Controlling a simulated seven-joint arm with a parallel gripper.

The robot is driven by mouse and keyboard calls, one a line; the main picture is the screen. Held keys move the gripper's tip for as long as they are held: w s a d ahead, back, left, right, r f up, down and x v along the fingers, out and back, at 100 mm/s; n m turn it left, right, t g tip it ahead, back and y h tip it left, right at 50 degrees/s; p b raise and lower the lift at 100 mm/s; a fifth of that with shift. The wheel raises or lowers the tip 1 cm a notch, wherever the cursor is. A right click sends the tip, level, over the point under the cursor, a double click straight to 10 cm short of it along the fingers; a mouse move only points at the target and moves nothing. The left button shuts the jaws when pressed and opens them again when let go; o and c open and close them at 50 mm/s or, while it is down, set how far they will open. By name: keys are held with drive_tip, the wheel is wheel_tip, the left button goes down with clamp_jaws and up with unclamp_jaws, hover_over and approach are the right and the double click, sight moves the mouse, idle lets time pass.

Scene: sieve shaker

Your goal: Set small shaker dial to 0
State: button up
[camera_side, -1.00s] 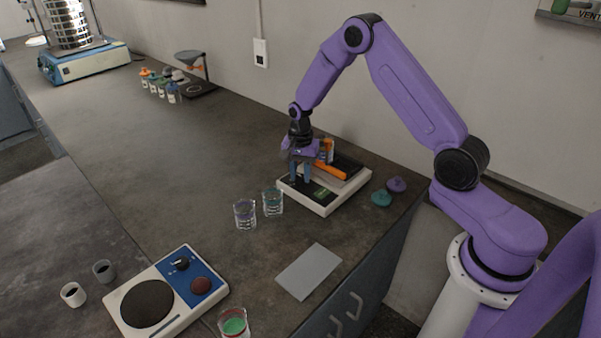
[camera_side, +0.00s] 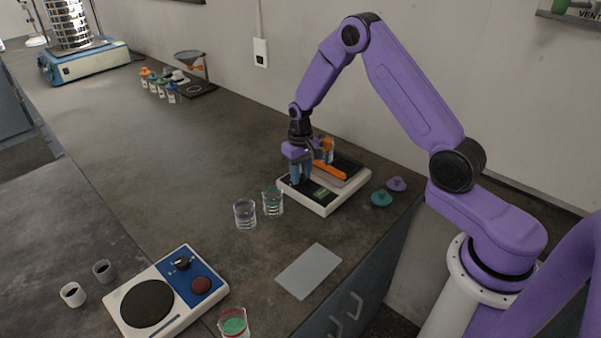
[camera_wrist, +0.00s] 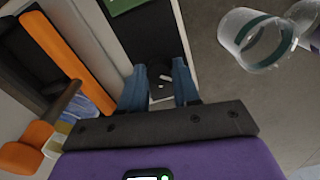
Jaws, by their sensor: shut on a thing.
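The small shaker (camera_side: 322,205) is a low white unit with a black front panel, a green display (camera_side: 321,192) and an orange bar (camera_side: 330,170). My gripper (camera_side: 301,178) points down over the panel, left of the display. In the wrist view a dark round dial (camera_wrist: 160,76) with a small white mark sits between my two blue fingers (camera_wrist: 158,84), and they are shut on it. The side view hides the dial behind the fingers. I cannot read its scale or which number the mark faces.
Two glass beakers (camera_side: 245,214) (camera_side: 272,201) stand just left of the shaker. Teal and purple lids (camera_side: 381,198) (camera_side: 396,184) lie to its right. A grey plate (camera_side: 308,271) lies in front. Another unit with a blue panel (camera_side: 203,284) sits front left. The counter's middle is clear.

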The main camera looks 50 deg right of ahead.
drive_tip(key=shift+n, duration=0.9)
drive_tip(key=o, duration=1.1)
drive_tip(key=shift+c, duration=0.2)
wheel_tip(320, 180, up, 18)
drive_tip(key=shift+f, duration=0.25)
